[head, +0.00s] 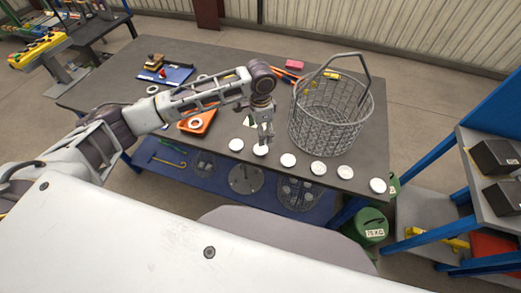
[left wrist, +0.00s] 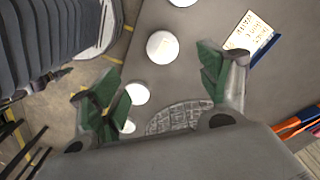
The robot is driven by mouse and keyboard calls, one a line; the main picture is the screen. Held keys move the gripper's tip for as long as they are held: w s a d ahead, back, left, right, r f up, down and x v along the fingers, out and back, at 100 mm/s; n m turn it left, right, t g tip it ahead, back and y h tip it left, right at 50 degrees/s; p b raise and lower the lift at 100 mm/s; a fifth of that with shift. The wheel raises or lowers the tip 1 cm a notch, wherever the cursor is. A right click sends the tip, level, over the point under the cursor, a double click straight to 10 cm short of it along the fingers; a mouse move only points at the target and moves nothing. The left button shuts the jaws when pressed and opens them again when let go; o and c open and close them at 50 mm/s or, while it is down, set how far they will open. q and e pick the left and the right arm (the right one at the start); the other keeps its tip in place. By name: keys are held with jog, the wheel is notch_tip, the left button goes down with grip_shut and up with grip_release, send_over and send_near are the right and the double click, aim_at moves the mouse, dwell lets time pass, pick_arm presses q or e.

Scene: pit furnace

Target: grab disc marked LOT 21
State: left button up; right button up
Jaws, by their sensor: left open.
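Several white discs lie in a row along the near edge of the grey table. In the head view they include a far-left disc (head: 236,144), a second disc (head: 260,150), a third disc (head: 288,160) and a far-right disc (head: 378,185). Markings are too small to read, so I cannot tell which is LOT 21. My left gripper (head: 266,136) is open and empty, pointing down just above the second disc. In the left wrist view my open fingers (left wrist: 160,72) straddle the view, with a disc (left wrist: 162,47) between and slightly beyond them. My right gripper is not in view.
A tall wire basket (head: 325,115) with a raised handle stands right of my left gripper. An orange tray (head: 197,121) and a blue tray (head: 165,75) lie on the table (head: 230,62). A printed card (left wrist: 250,36) lies behind the discs. A blue-framed shelf stands right.

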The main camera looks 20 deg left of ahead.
pick_arm(q)
send_over(259, 149)
jog(key=f, duration=0.6)
jog(key=shift+s+d, duration=0.2)
jog(key=shift+d, duration=0.15)
jog(key=shift+f, duration=0.1)
jog(key=shift+w+a+f+p, duration=0.15)
jog(key=shift+f+p, duration=0.2)
jog(key=shift+f, duration=0.95)
jog(key=shift+s+a+f+p, duration=0.1)
jog(key=shift+f+p, duration=0.25)
jog(key=shift+f, duration=0.9)
jog(key=c, duration=1.4)
